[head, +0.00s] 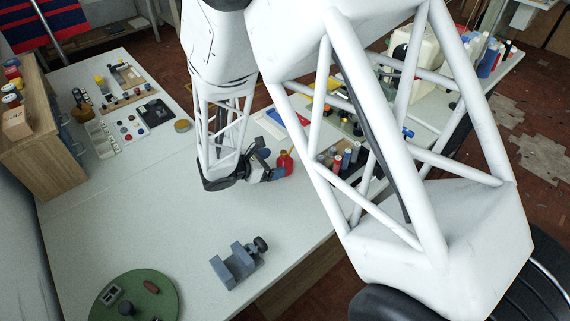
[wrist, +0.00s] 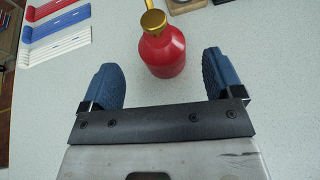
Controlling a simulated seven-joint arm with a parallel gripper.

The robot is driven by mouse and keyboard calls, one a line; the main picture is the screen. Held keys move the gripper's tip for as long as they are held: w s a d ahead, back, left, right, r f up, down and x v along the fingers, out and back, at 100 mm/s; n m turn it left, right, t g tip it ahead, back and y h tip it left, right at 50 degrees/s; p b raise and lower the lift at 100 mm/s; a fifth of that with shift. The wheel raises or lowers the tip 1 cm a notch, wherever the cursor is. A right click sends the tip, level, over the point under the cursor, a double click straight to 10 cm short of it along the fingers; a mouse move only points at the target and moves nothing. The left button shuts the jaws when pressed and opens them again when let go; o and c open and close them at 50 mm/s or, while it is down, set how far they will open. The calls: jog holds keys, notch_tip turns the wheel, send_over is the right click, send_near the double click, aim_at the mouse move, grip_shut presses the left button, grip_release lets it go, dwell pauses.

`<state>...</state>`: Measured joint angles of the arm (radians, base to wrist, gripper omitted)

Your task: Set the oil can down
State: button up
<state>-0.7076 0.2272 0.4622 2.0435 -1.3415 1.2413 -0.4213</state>
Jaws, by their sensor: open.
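The oil can is red with a brass-coloured cap and spout. In the wrist view the oil can (wrist: 163,53) stands upright on the pale worktop, ahead of and between my two blue finger pads. My gripper (wrist: 165,78) is open, with a clear gap between each pad and the can. In the head view the oil can (head: 285,163) shows just right of my gripper (head: 270,165), near the middle of the table. Part of the can's lower side is hidden there by a blue finger.
A grey vise (head: 238,265) and a green round mat (head: 140,296) with small items lie at the front. A parts tray (head: 120,132) and a wooden cabinet (head: 45,125) stand at the left. Coloured strips (wrist: 55,33) lie at the wrist view's upper left. The table's left middle is clear.

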aim_at(282, 156)
jog(key=shift+x, duration=2.6)
jog(key=c, duration=1.3)
jog(key=shift+r, duration=0.1)
jog(key=shift+r, duration=1.65)
jog(key=s+d, duration=0.2)
jog(key=s, duration=0.3)
jog(key=s+d+r, duration=0.1)
jog(key=s, duration=0.4)
jog(key=s+d, duration=0.2)
jog(key=s, duration=0.3)
jog(key=shift+d+r, duration=0.3)
jog(key=shift+d, duration=0.05)
